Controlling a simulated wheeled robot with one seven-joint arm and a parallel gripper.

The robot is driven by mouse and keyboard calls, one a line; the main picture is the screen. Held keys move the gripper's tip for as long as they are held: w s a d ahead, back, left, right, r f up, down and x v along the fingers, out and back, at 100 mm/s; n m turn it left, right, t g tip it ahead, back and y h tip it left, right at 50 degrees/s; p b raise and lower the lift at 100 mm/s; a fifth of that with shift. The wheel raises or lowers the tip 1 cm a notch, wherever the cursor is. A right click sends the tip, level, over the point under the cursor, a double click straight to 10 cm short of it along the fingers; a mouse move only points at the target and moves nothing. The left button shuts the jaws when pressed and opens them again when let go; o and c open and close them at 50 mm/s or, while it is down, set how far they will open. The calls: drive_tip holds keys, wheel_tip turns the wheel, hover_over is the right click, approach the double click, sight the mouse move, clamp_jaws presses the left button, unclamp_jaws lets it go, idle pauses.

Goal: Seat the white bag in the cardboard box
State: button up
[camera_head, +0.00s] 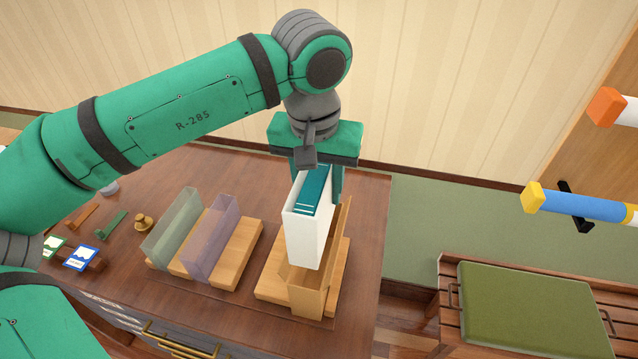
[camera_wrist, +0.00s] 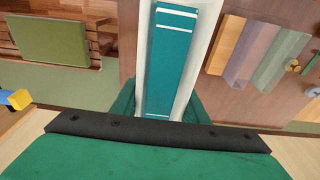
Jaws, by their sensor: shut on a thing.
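The white bag (camera_head: 306,236) is a tall, narrow white sleeve with a teal book (camera_head: 315,188) inside it. My gripper (camera_head: 317,187) is shut on its upper part, one green finger on each side. The wrist view shows the bag's pale edge (camera_wrist: 145,60) around the teal book's spine (camera_wrist: 173,60). The cardboard box (camera_head: 308,295) is a narrow, open tan box on a wooden stand. The bag is upright at the box's mouth and covers much of its left side. I cannot tell whether its lower edge is inside.
Left of the box, a greenish clear holder (camera_head: 173,228) and a purple clear holder (camera_head: 211,240) stand on another wooden stand (camera_head: 237,253). Small items and cards (camera_head: 80,257) lie farther left. A green cushion (camera_head: 525,310) lies on a slatted bench at right, beyond the table edge.

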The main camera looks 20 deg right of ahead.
drive_tip(key=shift+w+f, duration=0.1)
drive_tip(key=shift+f, duration=1.65)
drive_tip(key=shift+a+f, duration=0.1)
drive_tip(key=shift+f, duration=0.85)
drive_tip(key=shift+s+d, duration=0.2)
drive_tip(key=shift+w+a, duration=0.1)
drive_tip(key=shift+f, duration=2.8)
drive_tip(key=shift+r, duration=2.45)
